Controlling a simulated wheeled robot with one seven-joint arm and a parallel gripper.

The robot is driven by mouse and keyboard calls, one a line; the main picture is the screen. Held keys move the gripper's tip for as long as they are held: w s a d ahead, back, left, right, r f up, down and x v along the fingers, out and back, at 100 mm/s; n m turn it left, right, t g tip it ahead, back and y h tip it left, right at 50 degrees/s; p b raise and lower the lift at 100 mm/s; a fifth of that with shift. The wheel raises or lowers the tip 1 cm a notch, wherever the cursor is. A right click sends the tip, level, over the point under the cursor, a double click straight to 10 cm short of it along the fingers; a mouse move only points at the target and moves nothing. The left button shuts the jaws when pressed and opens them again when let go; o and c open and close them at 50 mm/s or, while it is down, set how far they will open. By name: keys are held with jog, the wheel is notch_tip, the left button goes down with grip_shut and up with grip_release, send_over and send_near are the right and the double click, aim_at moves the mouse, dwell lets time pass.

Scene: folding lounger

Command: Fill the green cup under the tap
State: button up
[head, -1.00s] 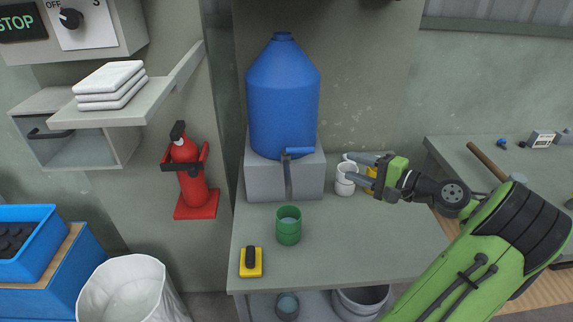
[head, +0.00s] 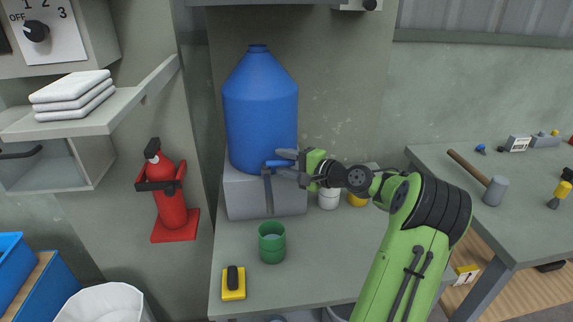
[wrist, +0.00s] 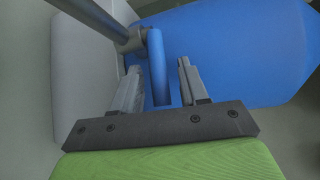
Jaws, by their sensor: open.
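The green cup (head: 272,244) stands upright on the grey counter, below the tap's grey spout (head: 268,192) in the head view. I cannot tell whether its greyish inside is water. The tap belongs to a blue tank (head: 260,110) on a grey block. Its blue handle (wrist: 157,70) lies between the two fingers of my gripper (wrist: 160,78) in the wrist view. My gripper (head: 285,163) is open around the handle, with a gap visible at the right finger. No water stream is visible.
A white cup (head: 328,198) and a yellow cup (head: 357,199) stand right of the block. A yellow and black item (head: 233,284) lies at the counter's front left. The counter (head: 320,250) is clear right of the green cup.

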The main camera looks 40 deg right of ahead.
jog(key=shift+c, duration=0.4)
grip_shut()
jog(key=shift+s+a+m+h, duration=0.25)
jog(key=shift+m+h, duration=0.45)
jog(key=shift+h, duration=0.3)
jog(key=shift+s+a+m+h, duration=0.15)
jog(key=shift+s+m+h, duration=0.1)
jog(key=shift+m+h, duration=0.6)
jog(key=shift+n, duration=0.25)
jog(key=shift+o, duration=0.4)
grip_release()
jog(key=s+r+p, duration=0.1)
jog(key=s+r, duration=0.1)
jog(key=s, duration=1.3)
jog(key=shift+s+a+p, duration=0.3)
jog(key=shift+s+p, duration=0.05)
jog(key=shift+p, duration=0.05)
